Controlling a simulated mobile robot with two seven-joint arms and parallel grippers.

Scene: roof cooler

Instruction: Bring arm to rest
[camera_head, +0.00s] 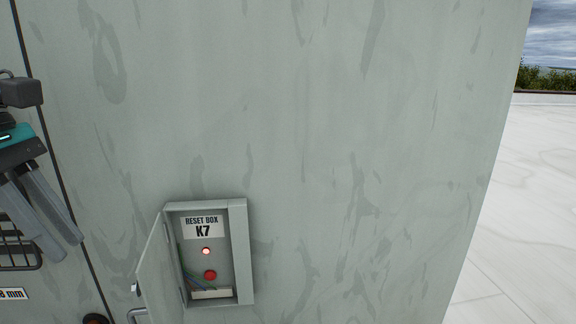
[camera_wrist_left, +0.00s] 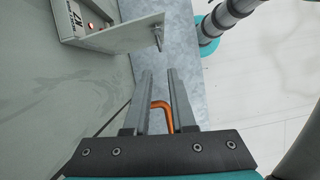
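My left gripper (camera_head: 64,249) is at the left edge of the head view, in front of the grey cabinet wall (camera_head: 330,120). Its two grey fingers are apart, with a gap between them. The left wrist view also shows the gripper (camera_wrist_left: 157,73) with its fingers apart and nothing clearly clamped. A bent orange rod (camera_wrist_left: 161,104) shows between the fingers in that view; I cannot tell whether it touches them. The gripper is left of the open reset box K7 (camera_head: 240,255), clear of its door (camera_head: 157,265). My right gripper is in neither view.
The box holds a lit light (camera_head: 206,251) and a red button (camera_head: 210,275). Its open door juts out, also in the left wrist view (camera_wrist_left: 125,37). A wire basket (camera_head: 18,250) is at the left edge. Pale roof floor (camera_head: 525,190) lies free at the right.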

